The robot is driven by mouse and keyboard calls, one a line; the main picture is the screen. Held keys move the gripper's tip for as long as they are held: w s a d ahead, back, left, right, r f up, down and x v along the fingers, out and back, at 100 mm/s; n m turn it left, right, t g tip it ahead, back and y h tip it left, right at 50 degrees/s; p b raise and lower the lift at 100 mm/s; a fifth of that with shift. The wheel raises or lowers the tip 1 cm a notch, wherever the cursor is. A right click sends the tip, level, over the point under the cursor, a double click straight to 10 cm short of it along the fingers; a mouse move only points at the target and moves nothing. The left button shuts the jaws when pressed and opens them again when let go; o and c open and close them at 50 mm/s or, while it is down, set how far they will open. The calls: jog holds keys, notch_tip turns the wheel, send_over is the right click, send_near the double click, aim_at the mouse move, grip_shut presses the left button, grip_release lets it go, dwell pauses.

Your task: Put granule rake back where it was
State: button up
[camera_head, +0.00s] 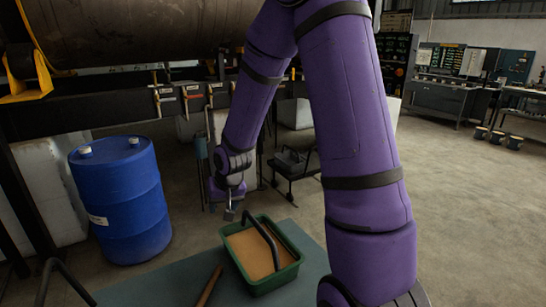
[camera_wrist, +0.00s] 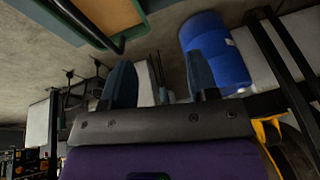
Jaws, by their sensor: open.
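A brown stick-like handle (camera_head: 208,286) lies on the grey-green table top (camera_head: 165,290), left of a green tub; its lower end is cut off by the frame. It may be the granule rake, but no rake head shows. The green tub (camera_head: 272,283) holds tan granules and has a black handle over it. My gripper (camera_head: 229,213) is just above and beyond the tub's far left corner. In the wrist view its two fingers (camera_wrist: 161,82) stand apart with nothing between them. The tub's edge shows at the top left there (camera_wrist: 92,38).
A blue drum (camera_head: 120,200) stands on the floor left of the table. A dark rail (camera_head: 190,92) with several tagged hooks runs behind, under a large tank (camera_head: 150,30). A small dark stand (camera_head: 292,165) is behind the tub. Floor to the right is open.

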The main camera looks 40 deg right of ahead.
jog(key=s+a+r+n+h, duration=0.1)
jog(key=s+r, duration=0.4)
jog(key=r, duration=0.3)
jog(key=s+a+r+n, duration=0.1)
jog(key=s+a+r, duration=0.1)
jog(key=s+r, duration=0.5)
jog(key=s+a+r+n+t, duration=0.1)
jog(key=s+a+r+n, duration=0.1)
jog(key=s+r, duration=0.8)
jog(key=shift+s+r+y, duration=0.15)
jog(key=shift+s+y, duration=0.25)
jog(key=shift+s, duration=1.8)
